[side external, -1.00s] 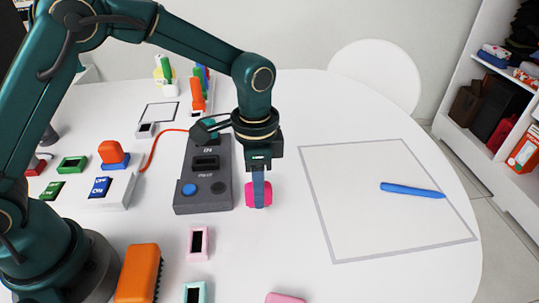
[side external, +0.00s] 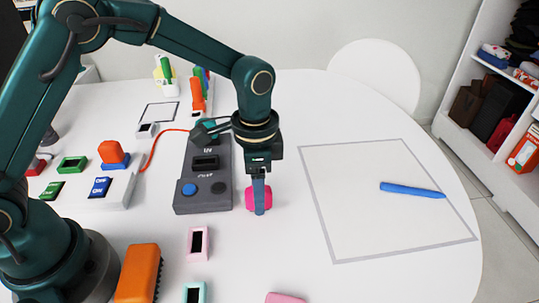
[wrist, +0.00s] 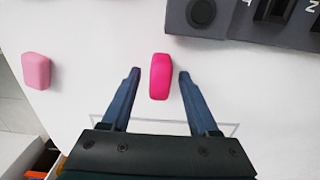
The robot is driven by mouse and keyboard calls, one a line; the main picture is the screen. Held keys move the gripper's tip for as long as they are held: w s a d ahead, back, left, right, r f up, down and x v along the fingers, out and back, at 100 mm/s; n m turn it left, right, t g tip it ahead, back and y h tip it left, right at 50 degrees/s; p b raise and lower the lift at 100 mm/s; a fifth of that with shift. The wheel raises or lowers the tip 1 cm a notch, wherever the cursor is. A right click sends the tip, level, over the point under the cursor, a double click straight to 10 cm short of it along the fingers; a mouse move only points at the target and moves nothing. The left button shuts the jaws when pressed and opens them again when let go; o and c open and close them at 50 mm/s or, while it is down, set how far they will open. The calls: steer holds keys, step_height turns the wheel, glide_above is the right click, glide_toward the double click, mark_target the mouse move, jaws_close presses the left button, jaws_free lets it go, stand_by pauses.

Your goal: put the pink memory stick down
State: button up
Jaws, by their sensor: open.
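The pink memory stick (side external: 251,197) is on the white table, just right of the dark grey console. In the wrist view the bright pink stick (wrist: 160,77) lies between my two fingers, with a gap on each side. My gripper (side external: 260,212) is open, pointing down around the stick; in the wrist view its fingertips (wrist: 159,74) are apart and touch nothing. In the side view one finger partly covers the stick.
The dark grey console (side external: 205,175) with a blue and a black button stands close on the left. A paler pink block (wrist: 36,71) lies apart on the table. A grey-outlined square (side external: 330,165) with a blue pen (side external: 412,190) is to the right. Table between is clear.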

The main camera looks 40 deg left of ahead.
step_height(320, 180, up, 11)
steer(key=s+a+r+n+t, duration=0.2)
steer(key=s+a+r+n, duration=0.2)
steer(key=s+a+r, duration=0.1)
steer(key=s+a+f+n+t, duration=0.2)
steer(key=s+a+n+t, duration=0.1)
steer(key=s, duration=0.6)
steer(key=shift+a+n, duration=0.55)
steer(key=shift+n, duration=0.25)
steer(key=shift+o, duration=0.5)
steer(key=shift+s+a+f+t, duration=0.15)
steer(key=shift+s+f+t, duration=0.15)
steer(key=shift+f, duration=0.2)
